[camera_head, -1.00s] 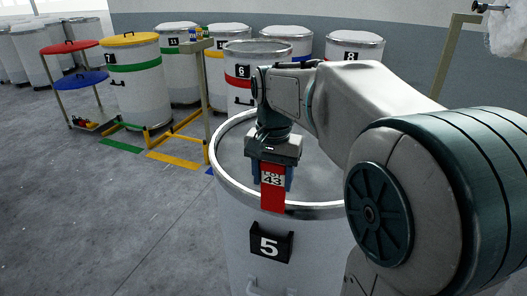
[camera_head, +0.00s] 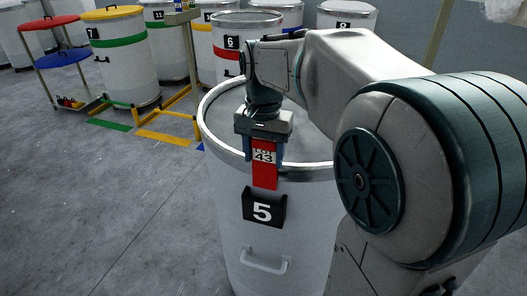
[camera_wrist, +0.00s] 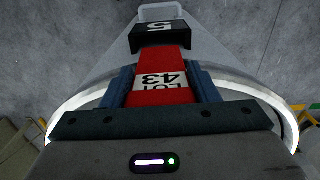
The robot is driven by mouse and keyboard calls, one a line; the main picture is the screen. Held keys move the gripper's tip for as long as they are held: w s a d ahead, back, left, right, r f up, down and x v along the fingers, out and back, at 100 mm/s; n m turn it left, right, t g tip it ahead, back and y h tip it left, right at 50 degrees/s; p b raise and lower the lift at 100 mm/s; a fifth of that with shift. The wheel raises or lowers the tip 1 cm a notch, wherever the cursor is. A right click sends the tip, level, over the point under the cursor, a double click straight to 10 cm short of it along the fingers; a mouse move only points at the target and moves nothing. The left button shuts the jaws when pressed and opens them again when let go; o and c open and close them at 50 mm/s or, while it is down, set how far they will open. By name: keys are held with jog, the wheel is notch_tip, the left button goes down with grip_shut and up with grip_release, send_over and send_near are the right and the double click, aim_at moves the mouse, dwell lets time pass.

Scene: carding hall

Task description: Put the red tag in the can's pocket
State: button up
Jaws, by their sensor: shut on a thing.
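The red tag (camera_head: 265,176), marked "LOT 43", hangs upright from my gripper (camera_head: 264,158), which is shut on its upper part between blue fingers. It also shows in the wrist view (camera_wrist: 163,93). The tag's lower end is just above the black pocket (camera_head: 263,208) marked 5, on the front of the grey-white can (camera_head: 232,222); I cannot tell whether they touch. In the wrist view the pocket (camera_wrist: 160,36) lies beyond the tag's far end. My gripper is at the can's near rim, outside the pocket.
A handle (camera_head: 263,265) is on the can below the pocket. Several other cans stand behind, including can 6 (camera_head: 228,66) and a yellow-lidded can (camera_head: 125,75). A cart with red and blue round shelves (camera_head: 62,57) is at far left. Floor is clear at left.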

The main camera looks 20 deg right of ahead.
aim_at(264, 168)
jog(key=shift+f+b, duration=1.35)
jog(key=shift+f, duration=0.95)
jog(key=o, duration=1.1)
jog(key=shift+c, duration=0.2)
jog(key=shift+r, duration=0.1)
notch_tip(264, 168, up, 14)
jog(key=shift+f+p, duration=0.15)
jog(key=shift+p, duration=0.35)
